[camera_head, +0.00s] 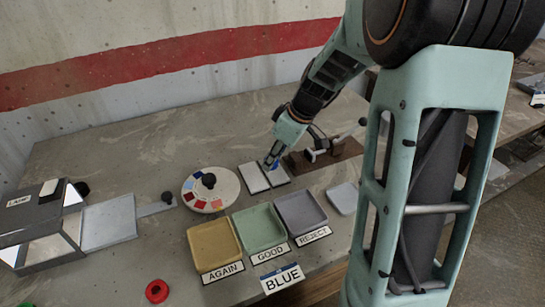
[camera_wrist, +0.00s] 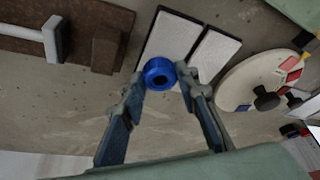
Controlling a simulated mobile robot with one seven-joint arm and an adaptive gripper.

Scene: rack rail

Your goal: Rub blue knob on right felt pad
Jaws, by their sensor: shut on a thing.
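My gripper (camera_head: 270,163) is shut on the blue knob (camera_wrist: 159,73), a short round piece with a hole in its middle. The fingertips pinch it from both sides in the wrist view. The right felt pad (camera_head: 279,178) is a white strip in a dark frame. In the wrist view the knob overlaps the near end of this pad (camera_wrist: 174,38); I cannot tell whether it touches. The left felt pad (camera_head: 253,178) lies parallel beside it and also shows in the wrist view (camera_wrist: 214,54). In the head view the gripper mostly hides the knob.
A round dial with colored patches (camera_head: 196,198) and a black handle stands left of the pads. A brown wooden base with a clamp (camera_head: 325,159) is to the right. Yellow (camera_head: 215,248), green (camera_head: 260,233) and grey (camera_head: 301,214) trays lie in front. A BLUE card (camera_head: 283,280) lies nearer.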

